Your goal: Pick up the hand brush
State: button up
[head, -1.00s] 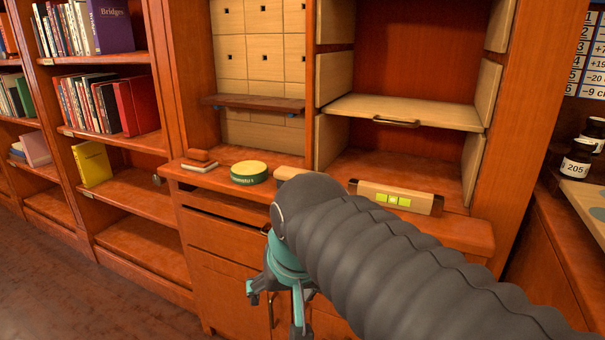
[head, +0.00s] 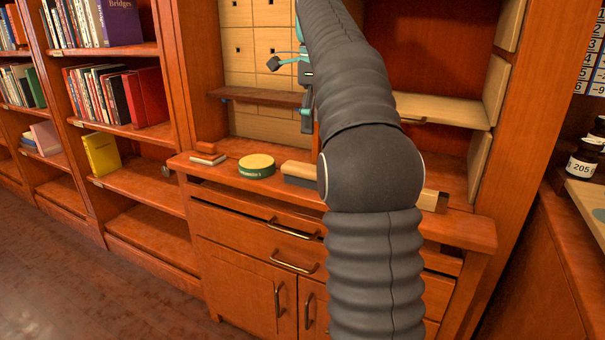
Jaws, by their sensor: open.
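The hand brush (head: 299,169) appears to be the pale wooden block with dark bristles below it, lying on the cabinet's counter right of the green tin. Its right end is hidden behind my arm. My gripper (head: 288,94) is open and empty. It is raised in front of the pegboard and shelf, above the brush in the picture and clear of it.
A dark narrow shelf (head: 255,97) is close to my gripper. A pale shelf (head: 450,109) is at right. My arm mostly hides a wooden level (head: 429,200).

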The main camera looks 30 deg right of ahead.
aim_at(311, 174)
jog(key=shift+m, duration=0.5)
jog(key=f+b, duration=0.1)
jog(key=f, duration=0.1)
jog(key=f+b, duration=0.1)
jog(key=f, duration=0.2)
jog(key=f+b, duration=0.1)
jog(key=f, duration=0.2)
jog(key=shift+w+d+f+b, duration=0.15)
jog(key=shift+w+d+b, duration=0.1)
jog(key=shift+d+b, duration=0.1)
jog(key=shift+w+a+f+b, duration=0.15)
jog(key=shift+f+b, duration=0.15)
jog(key=shift+f, duration=0.6)
jog(key=shift+s+a+f+b, duration=0.1)
jog(key=shift+f+b, duration=0.2)
jog(key=shift+f, duration=0.6)
jog(key=shift+w+a+f+b, duration=0.15)
jog(key=shift+f+b, duration=0.15)
jog(key=shift+f, duration=0.6)
jog(key=shift+c, duration=0.5)
jog(key=c, duration=1.2)
